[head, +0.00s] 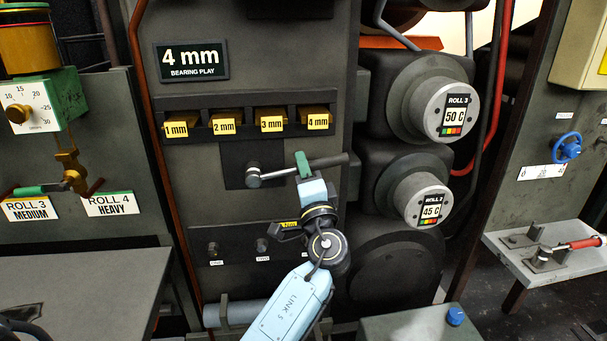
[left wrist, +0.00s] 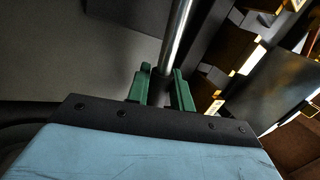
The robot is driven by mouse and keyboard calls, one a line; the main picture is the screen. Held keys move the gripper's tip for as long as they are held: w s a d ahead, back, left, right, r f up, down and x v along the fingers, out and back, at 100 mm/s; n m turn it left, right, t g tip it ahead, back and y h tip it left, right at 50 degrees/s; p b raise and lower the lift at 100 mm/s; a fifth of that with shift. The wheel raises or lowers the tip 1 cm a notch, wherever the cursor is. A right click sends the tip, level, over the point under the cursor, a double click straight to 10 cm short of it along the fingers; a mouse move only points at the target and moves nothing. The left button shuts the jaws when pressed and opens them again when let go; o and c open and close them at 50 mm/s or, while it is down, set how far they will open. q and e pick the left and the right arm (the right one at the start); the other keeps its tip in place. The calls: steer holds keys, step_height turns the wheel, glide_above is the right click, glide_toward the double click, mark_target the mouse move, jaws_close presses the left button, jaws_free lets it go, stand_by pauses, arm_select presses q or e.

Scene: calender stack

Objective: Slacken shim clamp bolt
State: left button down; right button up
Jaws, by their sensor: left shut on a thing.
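A wrench-like lever (head: 277,174) lies almost level, its round head (head: 253,175) at the left in front of a dark plate (head: 236,157). Its silver shaft runs right to a dark grip (head: 332,161). The head covers what it sits on, so I cannot see the bolt itself. My right gripper is not in view.
Above the lever is a rack (head: 246,107) of brass shims labelled 1 to 4 mm, under a "4 mm bearing play" sign (head: 191,61). Roll ends marked 50 C (head: 457,90) and 45 C (head: 432,187) protrude close to the right. Small knobs (head: 262,246) sit below.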

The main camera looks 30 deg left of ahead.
arm_select(q)
steer(key=shift+r, duration=0.2)
steer(key=shift+s+r+n+g+b, duration=0.1)
steer(key=shift+r+n+g+b, duration=0.3)
steer(key=shift+n, duration=0.4)
steer(key=shift+y, duration=0.3)
steer(key=shift+s+a+r+n+g+b, duration=0.15)
steer(key=shift+r+n+g+b, duration=0.2)
steer(key=shift+n, duration=0.35)
steer(key=shift+r, duration=0.1)
steer(key=shift+a+r+n+g+y+b, duration=0.1)
steer(key=shift+r+n+g+y+b, duration=0.15)
steer(key=shift+n, duration=0.25)
steer(key=shift+r+n, duration=0.15)
steer(key=shift+n, duration=0.15)
steer(key=shift+s+a+r+n+g+b, duration=0.2)
steer(key=shift+r+n+g+b, duration=0.1)
steer(key=shift+n+g, duration=0.25)
